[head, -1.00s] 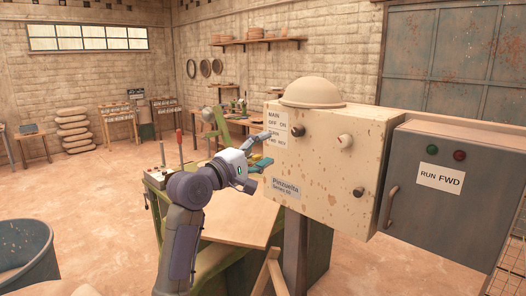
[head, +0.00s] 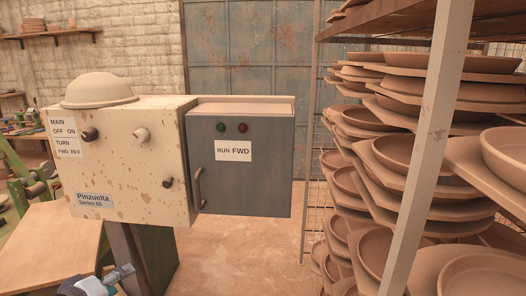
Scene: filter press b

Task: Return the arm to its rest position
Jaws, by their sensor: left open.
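My left arm comes in at the bottom left, and only its end shows. My left gripper (head: 117,276) is low in the picture, below the cream control box (head: 128,168) and in front of its dark post (head: 146,252). The gripper is open, and I see nothing held in it. It looks apart from the box. The rest of the left arm is below the picture edge. My right gripper is not in view.
A grey cabinet (head: 245,180) with a "RUN FWD" label, a handle and two buttons adjoins the box. A wooden board (head: 45,240) lies at left. A rack (head: 421,140) with stacked clay bowls (head: 408,157) fills the right. Floor (head: 245,265) shows between.

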